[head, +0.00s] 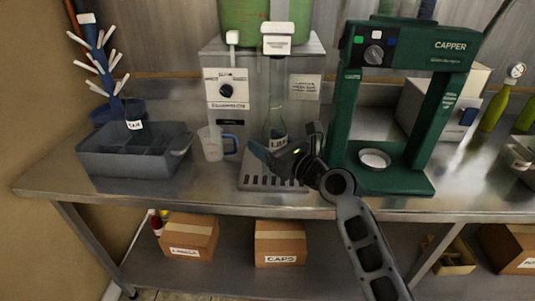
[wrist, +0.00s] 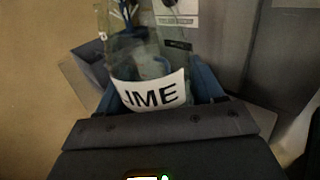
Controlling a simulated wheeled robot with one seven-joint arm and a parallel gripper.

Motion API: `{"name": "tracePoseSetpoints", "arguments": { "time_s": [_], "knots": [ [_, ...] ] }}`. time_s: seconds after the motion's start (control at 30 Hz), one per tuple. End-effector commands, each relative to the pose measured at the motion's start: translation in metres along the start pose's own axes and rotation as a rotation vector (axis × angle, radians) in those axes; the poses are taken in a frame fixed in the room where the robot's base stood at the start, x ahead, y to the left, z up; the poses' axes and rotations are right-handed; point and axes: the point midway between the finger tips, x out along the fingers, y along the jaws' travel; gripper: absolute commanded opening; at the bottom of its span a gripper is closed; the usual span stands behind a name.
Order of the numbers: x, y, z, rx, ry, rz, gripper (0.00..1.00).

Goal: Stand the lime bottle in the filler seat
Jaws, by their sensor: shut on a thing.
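The lime bottle is clear glass with a white label reading "IME" in the wrist view (wrist: 150,92). In the head view the bottle (head: 275,112) is upright in front of the filler (head: 222,75), under its white spout block (head: 277,40). My gripper (head: 268,152) is shut on the lower part of the bottle, with blue fingers on both sides of the label in the wrist view. The bottle's base is hidden behind my gripper, above or on the slotted drip tray (head: 258,184); I cannot tell whether it touches.
A measuring jug (head: 212,143) stands left of the drip tray. A grey divided bin (head: 130,158) and a bottle tree (head: 100,60) are farther left. The green capper (head: 440,110) stands close on the right. Boxes (head: 280,243) sit on the lower shelf.

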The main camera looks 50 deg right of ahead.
Motion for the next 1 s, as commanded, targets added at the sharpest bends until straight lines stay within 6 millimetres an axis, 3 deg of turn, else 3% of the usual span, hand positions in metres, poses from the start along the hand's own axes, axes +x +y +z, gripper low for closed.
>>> {"name": "tracePoseSetpoints", "arguments": {
  "time_s": [0.6, 1.0],
  "knots": [
    [0.047, -0.048, -0.003, 0.000, -0.002, -0.001, 0.28],
    [0.060, -0.062, -0.005, -0.001, -0.001, 0.000, 0.28]
  ]
}}
